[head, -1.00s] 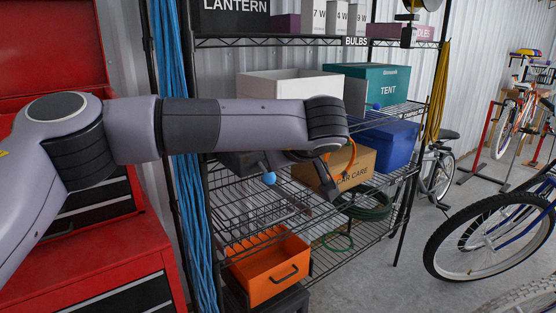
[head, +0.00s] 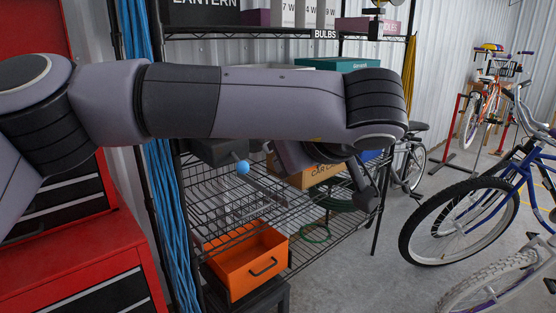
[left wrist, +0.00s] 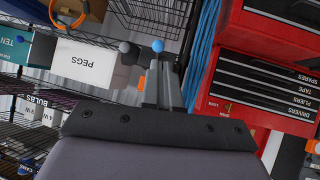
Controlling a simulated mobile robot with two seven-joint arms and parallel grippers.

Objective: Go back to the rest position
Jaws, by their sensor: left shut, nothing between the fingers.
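My left arm crosses the head view from the left, its forearm level in front of the shelf rack. The left gripper (left wrist: 164,72) shows in the left wrist view as narrow grey fingers held together, shut and empty. A blue ball (left wrist: 157,45) appears just past the fingertips; I cannot tell how far behind them it is. In the head view a blue ball (head: 242,167) shows below the forearm. The forearm and wrist hide most of the gripper there, and its fingertips cannot be made out. My right gripper is in neither view.
The wire shelf rack (head: 330,229) stands close behind my arm, with an orange bin (head: 248,262) low on it. A red tool cabinet (head: 75,262) is at left, beside blue hoses (head: 172,225). Bicycles (head: 465,215) stand at right, with bare floor (head: 395,280) before them.

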